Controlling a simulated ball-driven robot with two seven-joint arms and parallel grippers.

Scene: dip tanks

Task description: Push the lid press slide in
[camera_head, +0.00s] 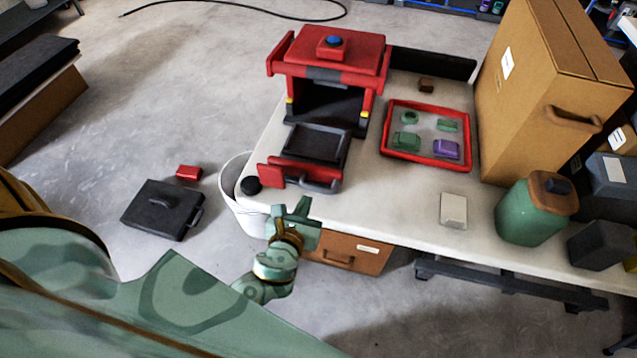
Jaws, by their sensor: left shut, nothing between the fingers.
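The lid press (357,68) is a red box-shaped frame with a blue button on top, standing at the left end of the white table. Its slide (318,144) is a dark tray with a red front and a dark handle (321,185); it sticks out of the press toward me. My left gripper (297,209) is green, shut and empty. In the picture it is just below the slide's handle, near the table's front edge; I cannot tell whether it touches. My right gripper is not in view.
A red-rimmed tray (431,163) with green and purple pieces is right of the press. A cardboard box (540,90) and a green canister (529,212) stand farther right. A white bin (238,205) is by the table's left end. The table's front middle is mostly clear.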

